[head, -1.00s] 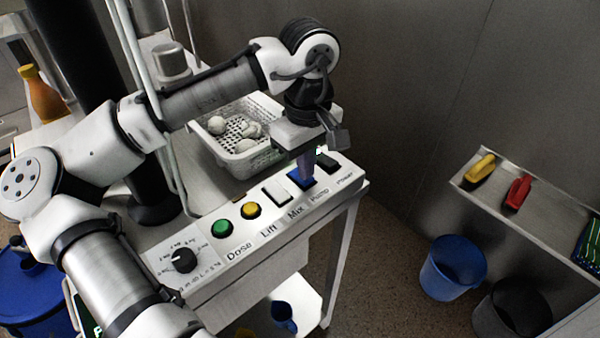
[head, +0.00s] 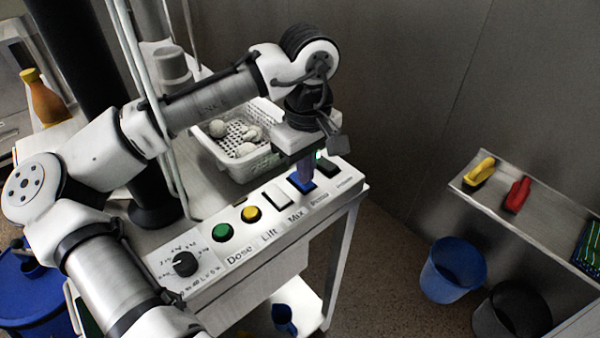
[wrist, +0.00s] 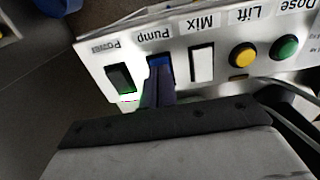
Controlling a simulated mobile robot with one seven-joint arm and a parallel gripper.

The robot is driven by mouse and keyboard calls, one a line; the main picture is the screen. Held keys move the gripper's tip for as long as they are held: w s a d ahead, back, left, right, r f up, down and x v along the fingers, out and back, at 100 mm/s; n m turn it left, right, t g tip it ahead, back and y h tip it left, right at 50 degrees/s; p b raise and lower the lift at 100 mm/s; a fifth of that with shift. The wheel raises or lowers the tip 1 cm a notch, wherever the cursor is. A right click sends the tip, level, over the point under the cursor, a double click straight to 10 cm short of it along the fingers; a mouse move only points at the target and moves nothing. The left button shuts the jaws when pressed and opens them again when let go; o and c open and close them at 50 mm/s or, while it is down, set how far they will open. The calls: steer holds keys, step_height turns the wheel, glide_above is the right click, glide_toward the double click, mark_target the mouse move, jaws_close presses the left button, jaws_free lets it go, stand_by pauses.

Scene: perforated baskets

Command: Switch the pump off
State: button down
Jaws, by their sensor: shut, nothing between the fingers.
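The pump switch is a blue rocker (head: 301,183) above the "Pump" label on the white control panel (head: 205,262) in the head view. It also shows in the wrist view (wrist: 160,62), partly hidden by my fingers. My gripper (head: 304,172) is shut with nothing between its fingers, pointing down at the blue rocker. In the wrist view the fingertips (wrist: 158,72) overlap the rocker's near end; I cannot tell for sure whether they touch it. Which way the rocker is tilted is hard to see.
Beside it are the dark Power switch (wrist: 121,78) with a green glow, the white Mix rocker (wrist: 202,63), and yellow (head: 251,214) and green (head: 222,232) buttons. A black knob (head: 185,264) is at the left. A white perforated basket (head: 250,165) stands behind the panel.

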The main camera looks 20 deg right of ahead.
step_height(320, 180, up, 6)
steer(key=p, duration=0.5)
steer(key=shift+s, duration=0.1)
stand_by(0.4)
